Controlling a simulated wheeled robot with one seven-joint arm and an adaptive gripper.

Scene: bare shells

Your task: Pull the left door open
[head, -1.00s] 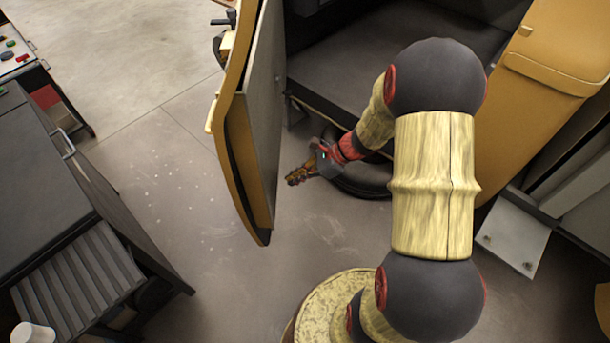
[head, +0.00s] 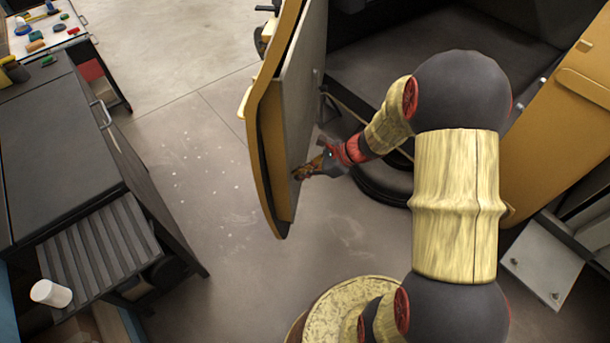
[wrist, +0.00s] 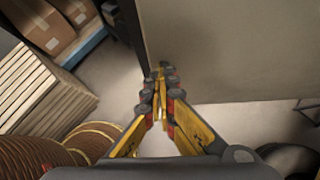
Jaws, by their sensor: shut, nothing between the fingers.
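The left door (head: 264,140) is a yellow-edged panel with a grey inner face, standing swung open from the dark interior of the yellow shell. A small yellow handle shows on its outer edge. My gripper (head: 298,174) is on the inner side of the door, low near its free end, with its fingertips at or very close to the grey face; I cannot tell if they touch. In the wrist view the gripper's fingers (wrist: 160,78) are together and empty, with the door's grey inner panel (wrist: 235,45) beyond them and to the right.
A dark cabinet (head: 60,150) with a slatted shelf and a white cup (head: 51,293) stands on the left. The other yellow door (head: 565,110) is on the right. Floor (head: 200,180) between cabinet and left door is clear. Boxes (wrist: 38,22) show in the wrist view.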

